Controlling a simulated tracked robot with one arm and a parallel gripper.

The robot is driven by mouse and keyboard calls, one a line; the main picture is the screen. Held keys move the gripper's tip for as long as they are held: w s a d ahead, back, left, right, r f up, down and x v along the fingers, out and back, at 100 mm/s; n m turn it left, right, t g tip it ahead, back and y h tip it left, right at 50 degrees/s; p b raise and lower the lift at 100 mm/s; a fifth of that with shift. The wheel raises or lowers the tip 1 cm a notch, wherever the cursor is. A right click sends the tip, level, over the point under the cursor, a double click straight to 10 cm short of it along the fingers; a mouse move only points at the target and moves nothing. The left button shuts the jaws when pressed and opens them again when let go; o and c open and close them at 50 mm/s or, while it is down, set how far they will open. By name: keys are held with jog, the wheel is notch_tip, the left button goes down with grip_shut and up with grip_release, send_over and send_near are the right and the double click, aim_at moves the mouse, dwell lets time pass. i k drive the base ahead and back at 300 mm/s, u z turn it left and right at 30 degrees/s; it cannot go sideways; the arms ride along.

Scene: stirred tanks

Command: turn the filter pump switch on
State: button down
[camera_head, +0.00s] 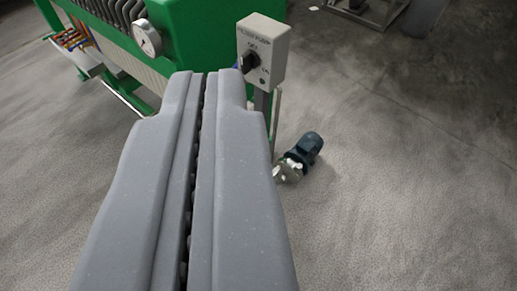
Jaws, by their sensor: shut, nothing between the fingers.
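The filter pump switch box (268,38) is a small light grey box on a post, in the upper middle of the view. Its label reads like "FILTER PUMP", with OFF above the knob and smaller text to the right. A black rotary knob (250,63) sits on its front face; its exact pointing is hard to tell. My gripper (205,74) is shut and empty, its two grey fingers pressed together. The fingertips appear just left of and below the knob in the picture; I cannot tell whether they touch it. They hide part of the post.
A green filter press frame (200,30) with a round gauge (147,38) stands behind and left of the fingers. A dark teal pump motor (309,146) lies on the floor beyond the post. The concrete floor (420,200) at right is clear.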

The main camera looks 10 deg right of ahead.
aim_at(250, 60)
jog(key=z, duration=0.85)
jog(key=k, duration=1.2)
jog(key=u, duration=0.6)
jog(key=i, duration=1)
jog(key=z, duration=0.05)
